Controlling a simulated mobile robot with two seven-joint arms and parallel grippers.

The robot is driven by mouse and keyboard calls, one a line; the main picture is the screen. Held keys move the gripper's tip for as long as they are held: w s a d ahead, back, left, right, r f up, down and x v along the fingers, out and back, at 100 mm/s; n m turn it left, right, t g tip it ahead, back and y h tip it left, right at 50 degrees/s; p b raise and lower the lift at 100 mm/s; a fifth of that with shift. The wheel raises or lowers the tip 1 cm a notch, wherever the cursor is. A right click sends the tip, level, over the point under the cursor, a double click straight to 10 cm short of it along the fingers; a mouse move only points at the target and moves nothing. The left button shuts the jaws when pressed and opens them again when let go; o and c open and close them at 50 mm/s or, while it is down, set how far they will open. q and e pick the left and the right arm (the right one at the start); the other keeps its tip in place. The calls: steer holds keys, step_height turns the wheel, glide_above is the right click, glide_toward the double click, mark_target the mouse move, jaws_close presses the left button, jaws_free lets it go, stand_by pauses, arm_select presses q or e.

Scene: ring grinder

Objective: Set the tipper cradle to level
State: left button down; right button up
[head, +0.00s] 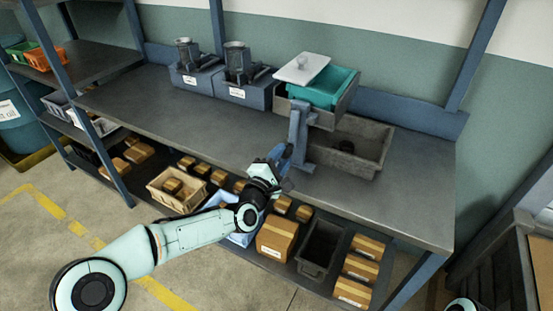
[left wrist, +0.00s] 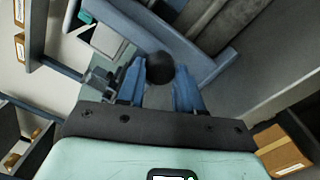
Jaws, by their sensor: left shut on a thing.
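The tipper cradle (head: 343,108) is a grey tray on a blue-grey post (head: 298,130) at the bench's right part. It carries a teal bin (head: 330,92); a white lid-like plate (head: 300,68) lies over the bin's left part. The cradle looks somewhat tilted, but the angle is hard to judge. My left gripper (head: 281,158) is at the front of the post. In the left wrist view, its blue fingers (left wrist: 159,88) are closed around a dark round knob (left wrist: 160,66). The knob's lever is mostly hidden. My right gripper is out of view.
A grey open tub (head: 376,153) with a dark round thing inside stands beneath the cradle. Two grinders (head: 192,70) (head: 240,80) stand at the bench's back. The bench (head: 160,110) is clear left of the post. Boxes (head: 277,238) and bins fill the shelf below.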

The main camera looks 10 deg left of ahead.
arm_select(q)
steer(key=shift+s+d+f+n, duration=0.1)
steer(key=shift+d+n, duration=0.25)
steer(key=shift+n, duration=0.05)
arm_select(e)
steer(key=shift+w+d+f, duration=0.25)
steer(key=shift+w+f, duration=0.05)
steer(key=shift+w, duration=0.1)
arm_select(q)
steer(key=c, duration=0.7)
jaws_free()
steer(key=shift+c, duration=0.2)
steer(key=shift+s+a, duration=0.1)
steer(key=shift+s, duration=0.1)
steer(key=p+v, duration=0.1)
steer(key=v, duration=1.2)
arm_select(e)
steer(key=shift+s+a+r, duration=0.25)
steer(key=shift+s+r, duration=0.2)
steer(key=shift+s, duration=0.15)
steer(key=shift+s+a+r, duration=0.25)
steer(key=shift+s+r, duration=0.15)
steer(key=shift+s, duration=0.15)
